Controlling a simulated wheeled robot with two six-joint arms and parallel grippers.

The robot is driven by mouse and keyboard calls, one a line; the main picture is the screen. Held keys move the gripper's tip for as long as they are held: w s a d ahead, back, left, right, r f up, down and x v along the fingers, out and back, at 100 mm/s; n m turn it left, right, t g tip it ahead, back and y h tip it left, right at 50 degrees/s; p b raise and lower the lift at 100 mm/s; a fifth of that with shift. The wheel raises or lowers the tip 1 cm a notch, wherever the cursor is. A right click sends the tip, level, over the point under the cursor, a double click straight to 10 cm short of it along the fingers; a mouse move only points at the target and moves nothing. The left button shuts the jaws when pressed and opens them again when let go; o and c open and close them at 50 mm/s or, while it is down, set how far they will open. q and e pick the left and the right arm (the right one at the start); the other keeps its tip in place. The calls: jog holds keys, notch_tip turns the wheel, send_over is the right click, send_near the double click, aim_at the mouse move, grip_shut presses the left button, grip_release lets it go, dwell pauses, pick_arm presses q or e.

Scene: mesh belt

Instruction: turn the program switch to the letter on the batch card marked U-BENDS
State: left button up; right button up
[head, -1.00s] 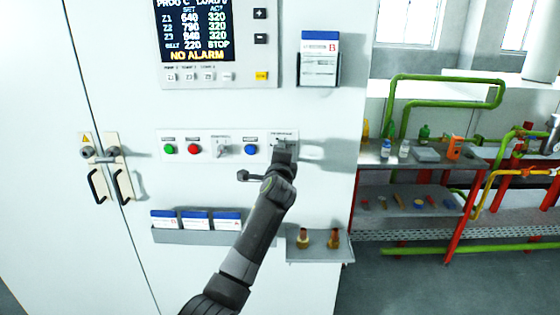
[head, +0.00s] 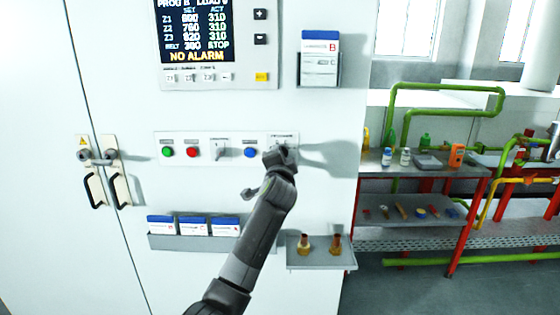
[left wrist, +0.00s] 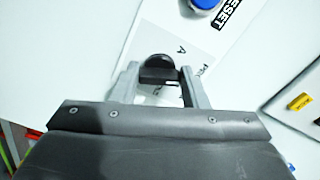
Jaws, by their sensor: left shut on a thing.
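The program switch sits at the right end of the panel strip (head: 205,148); my left gripper (head: 281,156) hides most of it in the head view. In the left wrist view my left gripper (left wrist: 158,85) is shut on its black knob (left wrist: 157,68), with a letter A beside it on the white label. The display (head: 194,30) reads PROG B and NO ALARM. A holder (head: 319,82) at upper right has cards lettered B and C; their titles are too small to read. Several blue-topped cards (head: 193,226) stand in a lower rack. My right gripper is not in view.
Green and red buttons, another switch (head: 219,148) and the blue reset button (head: 250,152) lie left of the program switch. A small shelf (head: 320,262) with two brass fittings juts out below. A workbench (head: 420,175) stands at right.

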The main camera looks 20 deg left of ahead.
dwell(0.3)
pick_arm(q)
jog(key=o, duration=1)
jog(key=shift+b+v, duration=2.1)
jog(key=shift+v, duration=6.55)
